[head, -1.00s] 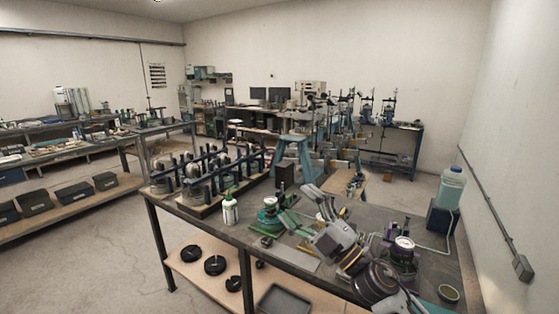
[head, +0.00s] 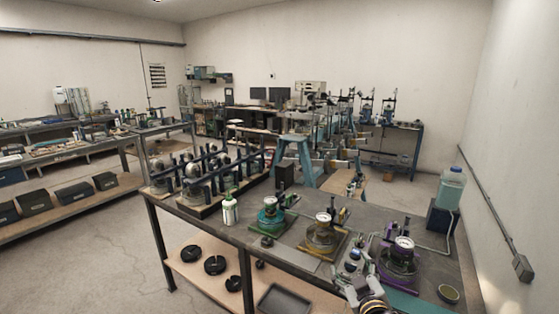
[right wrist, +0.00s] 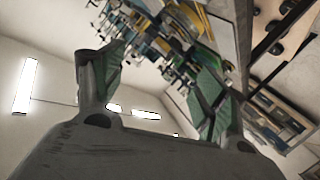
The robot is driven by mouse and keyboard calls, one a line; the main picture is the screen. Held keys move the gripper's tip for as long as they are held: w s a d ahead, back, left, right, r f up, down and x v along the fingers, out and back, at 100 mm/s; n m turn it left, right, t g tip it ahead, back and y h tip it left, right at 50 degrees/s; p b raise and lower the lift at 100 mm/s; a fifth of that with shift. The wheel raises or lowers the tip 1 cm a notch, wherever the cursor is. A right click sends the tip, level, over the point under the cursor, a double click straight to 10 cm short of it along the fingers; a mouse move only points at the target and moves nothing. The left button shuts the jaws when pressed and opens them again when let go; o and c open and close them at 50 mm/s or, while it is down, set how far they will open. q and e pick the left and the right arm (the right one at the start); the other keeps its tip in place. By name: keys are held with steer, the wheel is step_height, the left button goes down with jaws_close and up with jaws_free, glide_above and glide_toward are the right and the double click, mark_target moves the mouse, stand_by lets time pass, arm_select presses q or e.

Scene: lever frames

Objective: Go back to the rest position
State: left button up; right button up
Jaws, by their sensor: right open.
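My right gripper (head: 356,264) is low at the front edge of the workbench (head: 235,232) in the head view, left of the purple-based lever frame (head: 398,260). In the right wrist view its two fingers (right wrist: 162,60) are spread apart with nothing held between them. The view there is tilted, with bench equipment beyond the fingers and ceiling lights at the left. My left gripper is not in view.
A white-green bottle (head: 229,210) and a rack of several dark devices (head: 205,178) stand on the bench's left. A clear jug (head: 451,188) on a dark block and a small round dish (head: 448,293) are at the right. A tray (head: 284,300) lies on the lower shelf.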

steer(key=s+d+f+m+g, duration=0.1)
steer(key=s+f+m+g, duration=0.1)
steer(key=s+f+g, duration=0.65)
steer(key=s+d+f+m+g, duration=0.1)
steer(key=s+f+g, duration=0.3)
steer(key=s+f, duration=1.05)
steer(key=f, duration=1.3)
steer(key=s+f, duration=0.3)
steer(key=f, duration=1.2)
steer(key=s+d+f+g, duration=0.1)
steer(key=s+d+f, duration=0.1)
steer(key=s+f, duration=0.8)
steer(key=s+d+f+g, duration=0.1)
steer(key=s+d+f, duration=0.1)
steer(key=s+f, duration=0.8)
steer(key=shift+s+d+f, duration=0.2)
steer(key=shift+s+f, duration=0.1)
steer(key=shift+s, duration=0.85)
